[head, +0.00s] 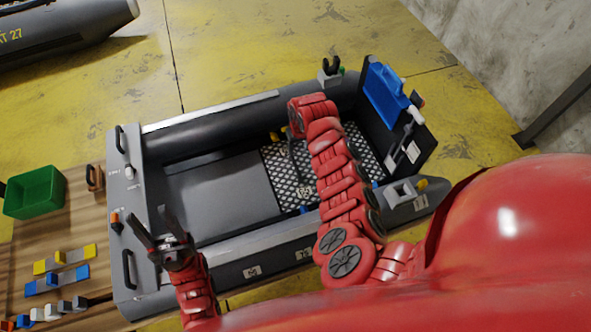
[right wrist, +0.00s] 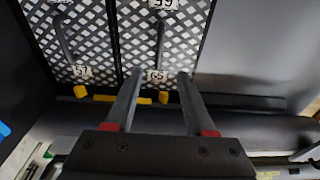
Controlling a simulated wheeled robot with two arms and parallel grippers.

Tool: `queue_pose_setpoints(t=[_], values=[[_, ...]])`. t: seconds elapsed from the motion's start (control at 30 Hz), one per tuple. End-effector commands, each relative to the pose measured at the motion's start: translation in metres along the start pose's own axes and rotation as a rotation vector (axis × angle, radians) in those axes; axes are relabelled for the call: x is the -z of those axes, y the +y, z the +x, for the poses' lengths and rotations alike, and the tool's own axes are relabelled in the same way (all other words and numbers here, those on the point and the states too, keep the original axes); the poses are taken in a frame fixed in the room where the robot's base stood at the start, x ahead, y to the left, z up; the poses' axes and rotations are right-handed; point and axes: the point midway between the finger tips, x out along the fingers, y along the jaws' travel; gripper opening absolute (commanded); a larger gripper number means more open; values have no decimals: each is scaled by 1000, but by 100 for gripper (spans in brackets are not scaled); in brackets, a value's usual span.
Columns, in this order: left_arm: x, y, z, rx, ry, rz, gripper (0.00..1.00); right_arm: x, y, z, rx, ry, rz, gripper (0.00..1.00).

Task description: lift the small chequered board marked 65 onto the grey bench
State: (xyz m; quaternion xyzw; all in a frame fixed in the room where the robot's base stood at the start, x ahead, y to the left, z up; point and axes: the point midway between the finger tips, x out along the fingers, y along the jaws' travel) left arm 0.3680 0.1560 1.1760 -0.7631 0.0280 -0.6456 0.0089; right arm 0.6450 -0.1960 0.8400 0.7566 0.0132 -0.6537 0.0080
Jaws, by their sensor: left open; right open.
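My right gripper (right wrist: 155,78) is open and empty above the board's edge; contact cannot be told. In the head view, my right arm partly hides the chequered boards (head: 285,180). A smooth grey panel (head: 215,190) lies left of them; I cannot tell whether it is the bench. My left gripper (head: 158,222) is open and empty near the boat's left end.
A board marked 57 (right wrist: 80,45) lies beside board 65. The dark boat tube (head: 210,130) runs close behind. A blue object (head: 385,92) stands at the right end. A wooden table (head: 60,220) holds a green bin (head: 34,193) and several coloured blocks.

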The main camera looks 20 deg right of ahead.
Motion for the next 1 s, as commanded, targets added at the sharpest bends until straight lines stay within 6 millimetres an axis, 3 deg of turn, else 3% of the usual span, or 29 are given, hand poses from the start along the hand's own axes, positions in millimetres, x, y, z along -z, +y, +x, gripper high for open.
queue_pose_setpoints(t=[0.33, 0.53, 0.7, 1.0], values=[[0, 0, 2, 0, 0, 0, 52, 0, -2, 41, 1, 1, -1, 55], [-1, 0, -8, 0, 0, 0, 52, -1, -1, 70, 1, -1, -2, 55], [-5, 2, -30, 0, 0, 0, 52, -1, 0, 104, 0, 1, 0, 55], [-8, 2, -45, 0, 0, 0, 52, 1, 1, 124, -2, 4, -3, 55]])
